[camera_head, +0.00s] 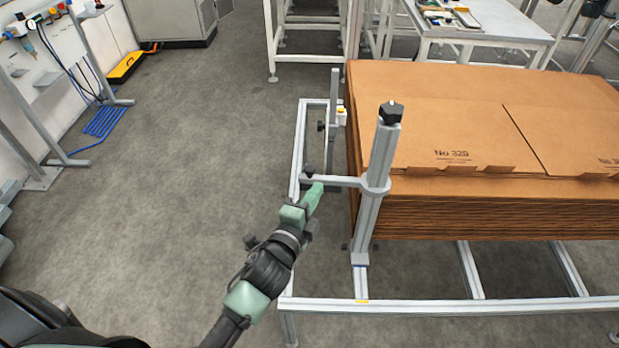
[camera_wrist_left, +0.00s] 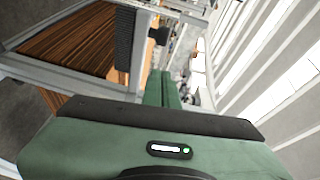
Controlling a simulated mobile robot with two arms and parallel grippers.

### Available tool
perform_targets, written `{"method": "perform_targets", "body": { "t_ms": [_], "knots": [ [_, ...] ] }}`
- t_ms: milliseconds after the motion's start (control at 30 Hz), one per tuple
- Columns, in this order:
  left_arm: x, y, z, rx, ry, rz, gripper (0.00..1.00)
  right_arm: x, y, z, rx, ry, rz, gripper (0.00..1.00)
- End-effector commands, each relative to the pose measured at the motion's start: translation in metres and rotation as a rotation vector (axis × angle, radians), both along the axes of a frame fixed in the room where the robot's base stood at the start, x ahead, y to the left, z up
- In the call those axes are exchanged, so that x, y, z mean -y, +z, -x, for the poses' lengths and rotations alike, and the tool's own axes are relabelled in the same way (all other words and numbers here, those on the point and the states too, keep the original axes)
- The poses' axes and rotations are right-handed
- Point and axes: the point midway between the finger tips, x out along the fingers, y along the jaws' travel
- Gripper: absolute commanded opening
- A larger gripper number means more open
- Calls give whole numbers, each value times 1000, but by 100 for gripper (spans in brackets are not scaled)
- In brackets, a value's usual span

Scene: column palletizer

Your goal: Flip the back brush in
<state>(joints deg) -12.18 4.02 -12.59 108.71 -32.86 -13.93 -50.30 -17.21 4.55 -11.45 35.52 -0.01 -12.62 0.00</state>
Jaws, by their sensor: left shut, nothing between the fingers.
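My left gripper (camera_head: 316,190) is shut and empty, its green fingers pointing up and away beside the horizontal bar of the metal frame. In the left wrist view its closed fingers (camera_wrist_left: 162,88) point forward. A narrow upright grey bar (camera_head: 333,105), which looks like the back brush, stands at the far left of the cardboard stack. A dark ribbed strip (camera_wrist_left: 124,42) with a black knob beside it shows in the left wrist view, left of and apart from the fingers; it may be the brush. Contact with the horizontal bar cannot be told. My right gripper is out of view.
A stack of flat brown cardboard (camera_head: 450,130) lies on the frame (camera_head: 450,306), right of my gripper. A thick post with a black cap (camera_head: 378,170) stands at the stack's near left corner. A white table (camera_head: 500,22) stands behind.

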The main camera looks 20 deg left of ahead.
Motion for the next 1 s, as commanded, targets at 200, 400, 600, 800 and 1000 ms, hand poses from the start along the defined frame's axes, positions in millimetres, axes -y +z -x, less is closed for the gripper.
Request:
{"method": "perform_targets", "body": {
  "t_ms": [200,400,600,800,1000],
  "knots": [
    [-17,-3,-28,0,1,-3,0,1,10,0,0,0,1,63],
    [-25,-6,-37,0,1,0,0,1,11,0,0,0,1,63],
    [-25,-6,-37,0,0,1,0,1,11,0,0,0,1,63],
    [-26,-6,-37,0,-3,-1,0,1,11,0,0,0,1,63],
    [-30,-5,-44,1,-42,-6,0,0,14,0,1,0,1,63]
  ]
}}
